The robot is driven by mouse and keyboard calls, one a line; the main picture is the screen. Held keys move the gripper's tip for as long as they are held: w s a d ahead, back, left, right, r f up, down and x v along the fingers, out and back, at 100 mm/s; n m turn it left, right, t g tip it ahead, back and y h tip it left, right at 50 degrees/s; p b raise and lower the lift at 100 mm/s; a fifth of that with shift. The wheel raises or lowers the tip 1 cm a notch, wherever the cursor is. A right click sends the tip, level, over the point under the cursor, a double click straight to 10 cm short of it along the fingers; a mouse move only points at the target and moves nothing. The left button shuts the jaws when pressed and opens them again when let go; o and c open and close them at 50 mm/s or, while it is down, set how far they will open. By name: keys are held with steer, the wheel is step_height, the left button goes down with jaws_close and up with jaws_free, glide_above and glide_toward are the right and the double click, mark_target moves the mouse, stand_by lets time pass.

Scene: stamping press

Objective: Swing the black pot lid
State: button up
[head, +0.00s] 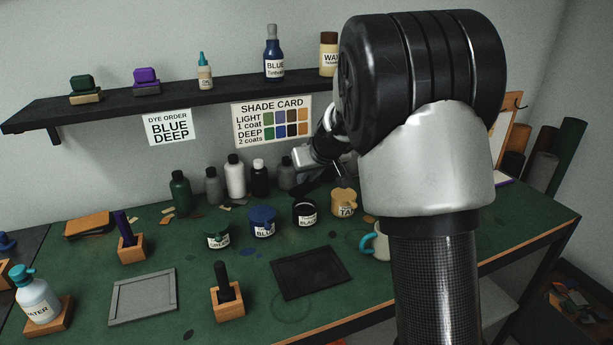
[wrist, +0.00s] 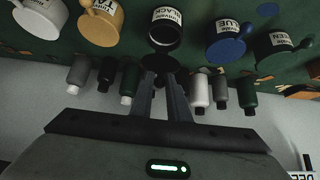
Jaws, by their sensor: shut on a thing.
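The black pot (head: 305,214) stands on the green bench between the blue and tan pots. It is at the top middle of the wrist view (wrist: 164,34), its label facing away from my fingers. Its dark lid (wrist: 160,62) shows at the pot's rim by my fingertips. My gripper (wrist: 161,76) is shut on the lid's edge at the bottle side of the pot. The exact grip is hard to make out, black on black. In the head view my arm hides part of the hand.
The tan pot (head: 344,204) and blue pot (head: 263,222) stand close on either side; the green pot (head: 217,237) is farther left. Several bottles (head: 235,178) stand behind. A shelf (head: 150,106) hangs above the bench.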

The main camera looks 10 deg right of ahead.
steer(key=shift+f, duration=0.1)
steer(key=b, duration=0.1)
steer(key=s+f+b, duration=0.1)
steer(key=s+b, duration=0.1)
steer(key=shift+s+d+f, duration=0.25)
steer(key=shift+f, duration=0.05)
steer(key=shift+b, duration=0.35)
steer(key=s+f+b, duration=0.2)
steer(key=b, duration=0.1)
steer(key=shift+d+f+b, duration=0.15)
steer(key=shift+d+b, duration=0.05)
steer(key=shift+b, duration=0.1)
